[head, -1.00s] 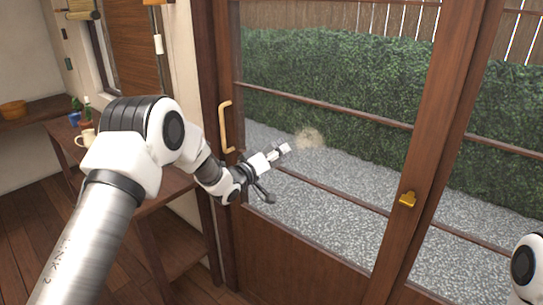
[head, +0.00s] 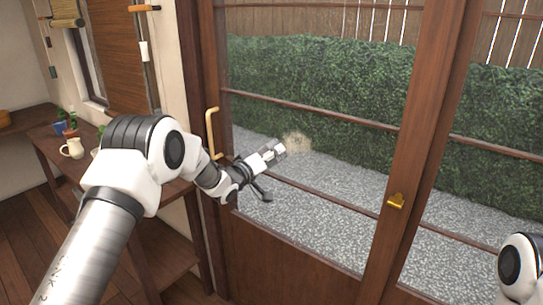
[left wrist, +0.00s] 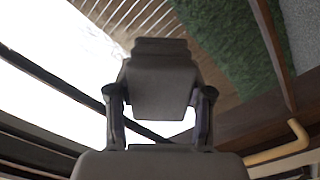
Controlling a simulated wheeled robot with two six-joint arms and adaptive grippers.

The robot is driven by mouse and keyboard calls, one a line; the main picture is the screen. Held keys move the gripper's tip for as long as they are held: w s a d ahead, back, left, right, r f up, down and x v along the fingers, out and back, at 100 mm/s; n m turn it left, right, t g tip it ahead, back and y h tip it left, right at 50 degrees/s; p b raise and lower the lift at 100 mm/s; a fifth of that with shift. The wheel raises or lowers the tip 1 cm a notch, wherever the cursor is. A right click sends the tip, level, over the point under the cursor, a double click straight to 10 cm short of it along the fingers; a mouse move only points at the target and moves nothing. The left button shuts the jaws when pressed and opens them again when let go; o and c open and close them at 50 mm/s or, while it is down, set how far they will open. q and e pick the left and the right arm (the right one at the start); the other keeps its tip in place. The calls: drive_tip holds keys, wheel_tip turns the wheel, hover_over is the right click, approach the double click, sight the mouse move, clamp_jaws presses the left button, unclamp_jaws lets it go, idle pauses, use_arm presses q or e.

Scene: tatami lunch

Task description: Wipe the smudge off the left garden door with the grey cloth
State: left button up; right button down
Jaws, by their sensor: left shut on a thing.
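The smudge (head: 296,143) is a pale tan blotch on the glass of the left garden door (head: 290,262), which has a dark wooden frame. My left gripper (head: 274,152) is just to the left of and slightly below the smudge, with its tip almost at the blotch in the head view. It is shut on the grey cloth, of which only a small grey piece at the fingertips seems to show. Whether it touches the glass I cannot tell. In the left wrist view grey gripper parts (left wrist: 160,85) fill the middle and hide the tips. My right gripper is out of view.
A brass pull handle (head: 211,132) stands on the door's left stile, close to my left wrist. A brass latch (head: 396,201) is on the right stile. A wooden side table (head: 50,148) with a cream jug (head: 72,148) stands behind my left arm.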

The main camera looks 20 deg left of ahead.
use_arm(q)
drive_tip(key=shift+x, duration=0.85)
